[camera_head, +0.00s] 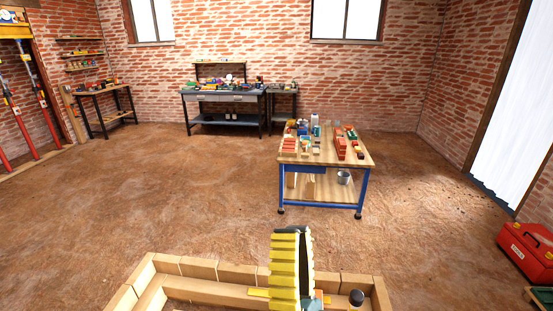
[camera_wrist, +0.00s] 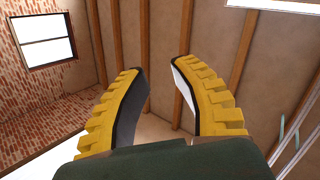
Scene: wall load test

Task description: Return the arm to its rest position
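My gripper (camera_wrist: 160,68) shows in the wrist view as two yellow ribbed fingers with dark inner pads. They stand apart with nothing between them, so it is open and empty. Behind them are the ceiling and its wooden beams, so the fingers point upward. One finger largely covers the other there. The rest of my arm is mostly out of view.
The low wooden frame (camera_head: 205,268) lies around the bottom centre. A blue-legged workbench (camera_head: 325,162) with many small items stands beyond. A red toolbox (camera_head: 527,250) is at the right. Dark workbenches (camera_head: 222,97) line the back wall. The brown floor between is open.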

